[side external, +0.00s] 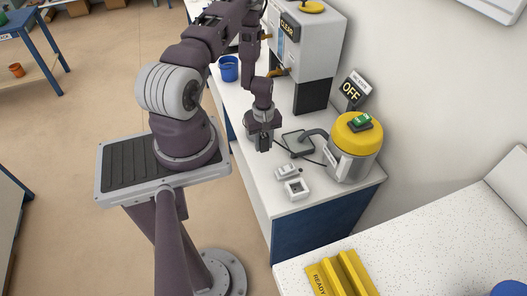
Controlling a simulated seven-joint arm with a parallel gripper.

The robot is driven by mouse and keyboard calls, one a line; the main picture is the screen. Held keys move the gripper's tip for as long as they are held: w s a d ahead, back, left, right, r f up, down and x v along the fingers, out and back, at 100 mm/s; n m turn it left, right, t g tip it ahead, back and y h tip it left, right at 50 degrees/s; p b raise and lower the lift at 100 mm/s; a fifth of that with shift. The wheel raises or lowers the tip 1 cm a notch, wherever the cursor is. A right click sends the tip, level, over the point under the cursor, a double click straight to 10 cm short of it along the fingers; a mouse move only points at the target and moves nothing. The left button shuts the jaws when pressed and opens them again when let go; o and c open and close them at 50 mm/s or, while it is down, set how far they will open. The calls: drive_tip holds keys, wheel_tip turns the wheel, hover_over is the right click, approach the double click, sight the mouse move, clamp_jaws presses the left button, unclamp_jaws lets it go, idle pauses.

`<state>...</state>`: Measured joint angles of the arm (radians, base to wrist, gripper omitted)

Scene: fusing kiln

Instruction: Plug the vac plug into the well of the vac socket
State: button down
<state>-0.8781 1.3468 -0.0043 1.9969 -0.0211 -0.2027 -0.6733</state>
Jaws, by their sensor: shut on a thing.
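My gripper (263,143) is above the white bench, left of the grey floor-tool plate. It is shut on a small dark thing, which I take to be the vac plug; the fingers hide most of it. A thin black cord runs from near the gripper to the vac. The vac socket (297,189) appears to be the white block with a square well, near the bench's front edge. The gripper is apart from it, farther back and to the left. The well looks empty.
A small white switch-like block (287,171) sits just behind the socket. The yellow-topped vac (356,146) stands to the right, its hose joined to a grey plate (298,142). An "OFF" sign (352,91), the kiln cabinet (307,45) and a blue cup (229,69) stand farther back.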

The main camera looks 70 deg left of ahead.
sight(267, 137)
drive_tip(key=r, duration=0.3)
drive_tip(key=d+r, duration=0.1)
drive_tip(key=shift+w+r, duration=0.3)
drive_tip(key=shift+w, duration=0.1)
drive_tip(key=w+d, duration=0.1)
drive_tip(key=d, duration=0.2)
drive_tip(key=w+d, duration=0.1)
drive_tip(key=d, duration=0.2)
drive_tip(key=w+d, duration=0.1)
drive_tip(key=d, duration=0.2)
drive_tip(key=shift+w+r, duration=0.2)
drive_tip(key=shift+w, duration=0.15)
drive_tip(key=w+d, duration=0.1)
drive_tip(key=d, duration=0.6)
drive_tip(key=shift+d, duration=0.3)
drive_tip(key=shift+r, duration=0.15)
drive_tip(key=shift+f, duration=2.95)
drive_tip(key=shift+f, duration=0.65)
drive_tip(key=shift+r, duration=0.4)
drive_tip(key=shift+f, duration=0.4)
